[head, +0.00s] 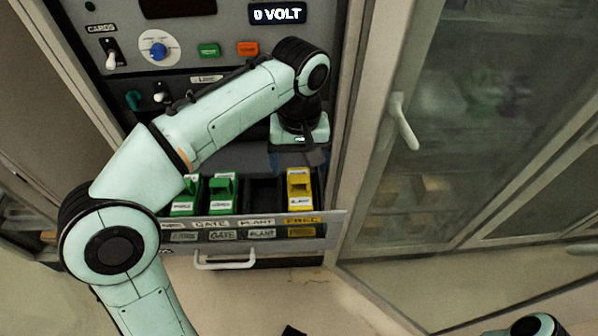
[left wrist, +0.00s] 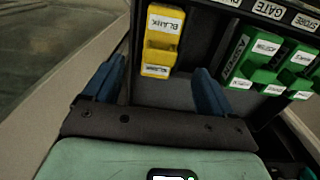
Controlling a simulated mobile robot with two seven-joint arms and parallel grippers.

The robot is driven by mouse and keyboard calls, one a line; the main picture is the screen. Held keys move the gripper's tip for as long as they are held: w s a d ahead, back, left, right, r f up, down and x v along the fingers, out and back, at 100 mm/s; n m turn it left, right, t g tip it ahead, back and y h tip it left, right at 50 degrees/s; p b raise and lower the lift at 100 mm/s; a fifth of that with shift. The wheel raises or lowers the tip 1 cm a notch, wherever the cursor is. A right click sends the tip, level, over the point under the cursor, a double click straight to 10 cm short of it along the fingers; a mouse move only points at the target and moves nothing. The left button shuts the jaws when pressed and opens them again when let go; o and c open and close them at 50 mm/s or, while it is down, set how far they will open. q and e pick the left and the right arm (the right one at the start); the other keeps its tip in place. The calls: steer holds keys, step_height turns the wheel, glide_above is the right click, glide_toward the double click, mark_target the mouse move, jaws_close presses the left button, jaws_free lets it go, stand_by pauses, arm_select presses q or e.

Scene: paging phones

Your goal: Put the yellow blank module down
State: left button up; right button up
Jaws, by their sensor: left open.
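The yellow blank module (head: 299,190), labelled BLANK, stands in the rightmost slot of the open drawer, behind the yellow FREE label. It also shows at the top of the left wrist view (left wrist: 160,42). My left gripper (head: 300,154) is behind and above the module in the head view. In the left wrist view the two blue fingers (left wrist: 157,88) are wide apart, with nothing between them, and the module lies beyond the tips, apart from them. The drawer (head: 335,216) hides the module's bottom. My right gripper does not show.
Two green modules (head: 222,192) stand in the left slots; the PLANT slot between them and the yellow module looks empty. The panel with knobs and switches (head: 158,50) rises behind. A glass-fronted cabinet with a handle (head: 403,122) stands at right. A drawer handle (head: 224,263) sticks out in front.

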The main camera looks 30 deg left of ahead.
arm_select(q)
steer(key=shift+r+p, duration=0.4)
steer(key=shift+r, duration=1.45)
